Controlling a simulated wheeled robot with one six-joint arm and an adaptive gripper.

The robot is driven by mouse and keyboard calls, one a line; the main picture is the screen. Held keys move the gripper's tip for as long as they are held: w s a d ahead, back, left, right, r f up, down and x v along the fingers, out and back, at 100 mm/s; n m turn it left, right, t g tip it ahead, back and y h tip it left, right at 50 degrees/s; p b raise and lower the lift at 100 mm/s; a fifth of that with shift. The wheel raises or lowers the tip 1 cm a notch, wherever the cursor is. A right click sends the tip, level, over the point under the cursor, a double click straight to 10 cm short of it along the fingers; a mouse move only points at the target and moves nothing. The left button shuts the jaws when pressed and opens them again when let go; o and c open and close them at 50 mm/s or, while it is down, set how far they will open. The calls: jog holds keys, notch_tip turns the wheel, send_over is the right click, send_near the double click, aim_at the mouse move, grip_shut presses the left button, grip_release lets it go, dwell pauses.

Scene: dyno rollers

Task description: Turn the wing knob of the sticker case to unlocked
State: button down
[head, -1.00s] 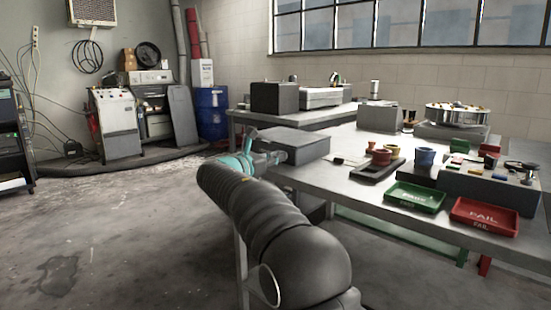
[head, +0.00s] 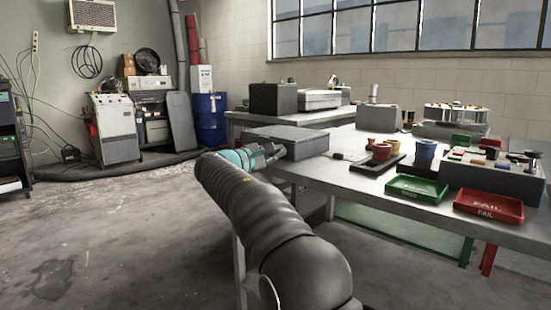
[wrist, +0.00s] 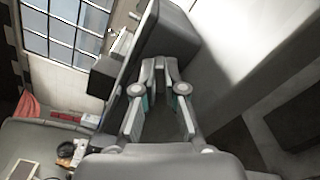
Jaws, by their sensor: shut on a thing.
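The sticker case looks to be the grey flat box (head: 292,143) at the table's left front corner; in the wrist view its grey body (wrist: 178,38) fills the top middle, tilted by the camera's roll. My gripper (head: 272,153) reaches the case's left side. In the wrist view its fingertips (wrist: 160,66) are close together against the case's side, shut on a small grey piece, the wing knob. The fingers mostly hide the knob, so its angle cannot be read.
The metal table (head: 345,178) carries a green tray (head: 416,189), a red tray (head: 488,207) and several cups right of the case. A dark box (head: 272,99) stands on another table behind. The floor at the left is clear.

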jog(key=m+b, duration=0.2)
jog(key=m, duration=0.2)
jog(key=shift+d+m, duration=0.1)
jog(key=shift+m, duration=0.3)
jog(key=shift+m+b, duration=0.5)
jog(key=shift+m, duration=0.1)
jog(key=shift+r, duration=0.1)
jog(key=c, duration=1.3)
grip_release()
jog(key=shift+o, duration=0.2)
jog(key=shift+w, duration=0.1)
jog(key=shift+f, duration=0.35)
